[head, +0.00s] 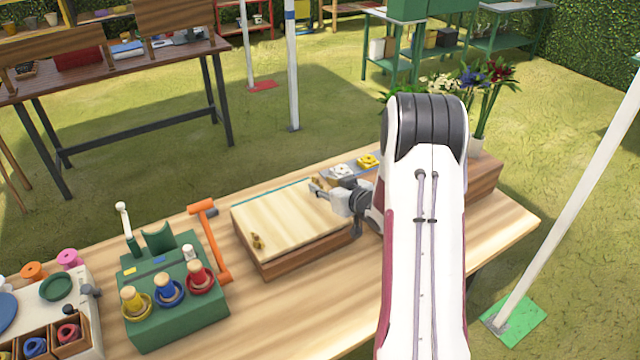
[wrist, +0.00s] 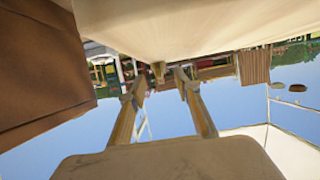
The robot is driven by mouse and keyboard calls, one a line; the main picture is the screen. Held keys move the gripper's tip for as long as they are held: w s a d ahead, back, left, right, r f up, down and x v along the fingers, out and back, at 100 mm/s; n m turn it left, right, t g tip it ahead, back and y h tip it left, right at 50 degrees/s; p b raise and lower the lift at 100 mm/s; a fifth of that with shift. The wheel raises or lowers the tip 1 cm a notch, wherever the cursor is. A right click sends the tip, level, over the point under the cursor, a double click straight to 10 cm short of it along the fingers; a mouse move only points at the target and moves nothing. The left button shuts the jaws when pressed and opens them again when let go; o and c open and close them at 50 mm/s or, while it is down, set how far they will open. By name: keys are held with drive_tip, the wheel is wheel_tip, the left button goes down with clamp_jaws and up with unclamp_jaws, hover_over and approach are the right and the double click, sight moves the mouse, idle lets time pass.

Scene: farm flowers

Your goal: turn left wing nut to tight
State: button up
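A wooden press with a pale top board (head: 290,215) lies on the table. A brass wing nut (head: 257,241) stands at the board's front left corner, clear of my gripper. My gripper (head: 318,188) is over the back right part of the board, pointing left. In the upside-down wrist view, my gripper (wrist: 160,84) is open, its two fingertips apart. A small brass-coloured piece (wrist: 158,70) shows between and beyond the tips at the pale board's edge; I cannot tell which wing nut it is. No second wing nut shows clearly in the head view.
A vase of flowers (head: 485,90) stands at the right. The table's front (head: 300,310) is clear.

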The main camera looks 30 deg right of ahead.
drive_tip(key=shift+x, duration=1.35)
clamp_jaws()
